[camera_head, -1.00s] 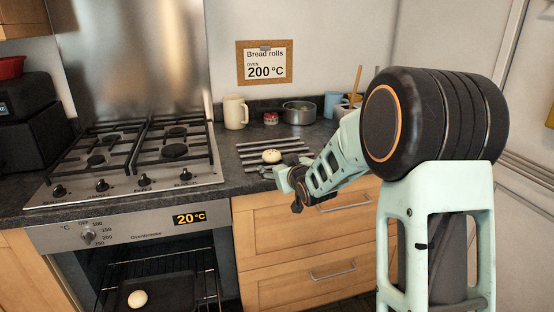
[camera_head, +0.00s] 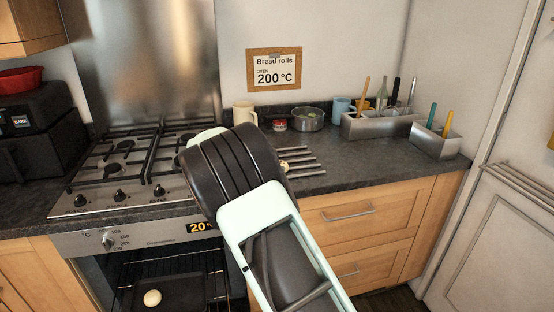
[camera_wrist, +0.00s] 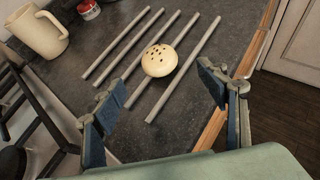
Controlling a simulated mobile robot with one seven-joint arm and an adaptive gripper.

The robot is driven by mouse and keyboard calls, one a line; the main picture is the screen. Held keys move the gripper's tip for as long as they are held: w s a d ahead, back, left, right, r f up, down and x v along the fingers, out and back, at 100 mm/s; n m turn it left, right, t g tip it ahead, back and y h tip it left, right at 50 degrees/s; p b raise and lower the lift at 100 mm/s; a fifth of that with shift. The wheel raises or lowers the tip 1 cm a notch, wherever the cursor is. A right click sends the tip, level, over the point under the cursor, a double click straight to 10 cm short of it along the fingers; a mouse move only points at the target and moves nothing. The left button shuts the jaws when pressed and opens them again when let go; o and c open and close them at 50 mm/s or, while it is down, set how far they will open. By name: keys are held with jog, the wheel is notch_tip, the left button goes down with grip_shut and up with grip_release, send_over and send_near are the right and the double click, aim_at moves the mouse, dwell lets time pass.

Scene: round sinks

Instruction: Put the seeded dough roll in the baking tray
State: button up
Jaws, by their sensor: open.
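The seeded dough roll (camera_wrist: 159,60), pale and round with dark seeds on top, rests on a row of grey metal bars on the dark counter in the wrist view. The dark baking tray (camera_head: 185,292) sits inside the open oven at the lower left of the head view. A plain pale roll (camera_head: 152,298) lies on it.
The stove top (camera_head: 100,170) is left of the bars. A cream mug (camera_wrist: 38,32), a small red-lidded jar (camera_wrist: 88,9) and a pot (camera_head: 308,119) stand behind. Metal utensil bins (camera_head: 380,125) are at the back right. The counter's front edge borders wooden drawers (camera_head: 365,220).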

jog(key=shift+w+a+n, duration=0.15)
jog(key=shift+w+n, duration=0.1)
jog(key=shift+n, duration=0.05)
jog(key=x, duration=1)
jog(key=shift+w+d+p, duration=0.2)
jog(key=shift+w+p, duration=0.05)
jog(key=shift+p, duration=0.1)
jog(key=shift+r, duration=0.1)
jog(key=shift+c, duration=0.6)
jog(key=c, duration=1.2)
jog(key=shift+r, duration=0.1)
